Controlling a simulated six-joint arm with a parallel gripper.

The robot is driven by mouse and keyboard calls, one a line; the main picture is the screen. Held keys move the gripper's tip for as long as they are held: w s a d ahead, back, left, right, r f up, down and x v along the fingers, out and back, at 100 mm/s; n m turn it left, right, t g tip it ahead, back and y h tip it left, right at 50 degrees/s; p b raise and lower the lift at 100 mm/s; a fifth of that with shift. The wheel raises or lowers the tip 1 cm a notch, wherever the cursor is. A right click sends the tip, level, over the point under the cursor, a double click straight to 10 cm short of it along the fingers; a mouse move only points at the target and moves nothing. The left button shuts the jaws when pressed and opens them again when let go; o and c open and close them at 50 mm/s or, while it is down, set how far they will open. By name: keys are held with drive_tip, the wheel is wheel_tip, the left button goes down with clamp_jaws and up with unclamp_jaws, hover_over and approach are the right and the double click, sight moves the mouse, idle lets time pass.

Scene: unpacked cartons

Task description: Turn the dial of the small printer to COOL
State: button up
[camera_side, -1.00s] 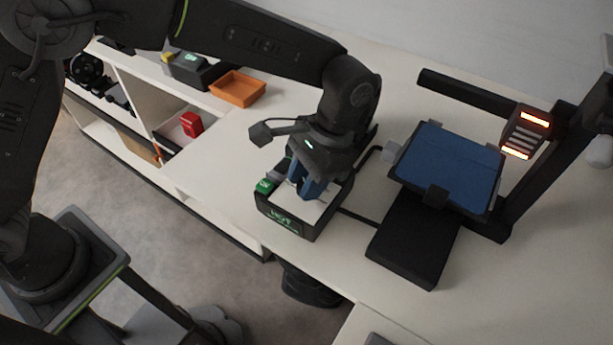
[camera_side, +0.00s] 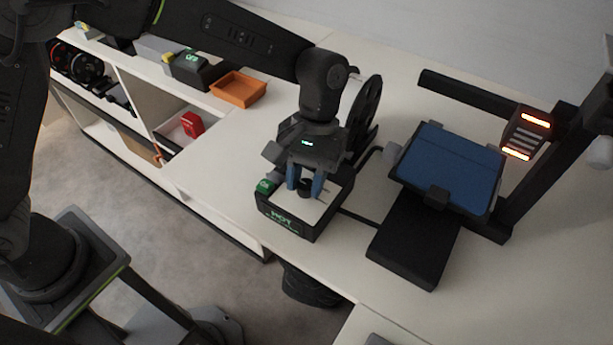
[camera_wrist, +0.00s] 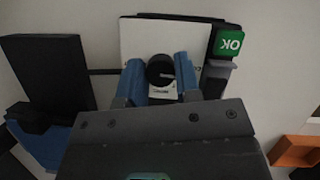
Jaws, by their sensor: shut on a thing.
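The dial (camera_wrist: 160,70) is a round black knob with a pale mark, on the white top of a low black box (camera_side: 324,228). Green letters on the box's front read HOT (camera_side: 281,217). A green OK block (camera_wrist: 229,43) sits at one corner of the box. My gripper (camera_side: 304,189) points down over the box, its two blue fingers shut on the dial, one on each side. In the wrist view, my gripper (camera_wrist: 159,76) covers part of the box top. The printer (camera_side: 448,166), with a blue bed and black frame, stands to the right, joined to the box by a black cable.
A black spool (camera_side: 367,112) stands just behind the box. An orange tray (camera_side: 238,89) and another dark box (camera_side: 196,70) lie at the back left. A red object (camera_side: 192,124) sits in a lower compartment. The tabletop left of the box is clear.

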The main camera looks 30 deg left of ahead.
drive_tip(key=shift+n, duration=0.3)
drive_tip(key=o, duration=0.9)
drive_tip(key=shift+v, duration=6.9)
drive_tip(key=shift+w+a, duration=0.1)
drive_tip(key=shift+a, duration=0.1)
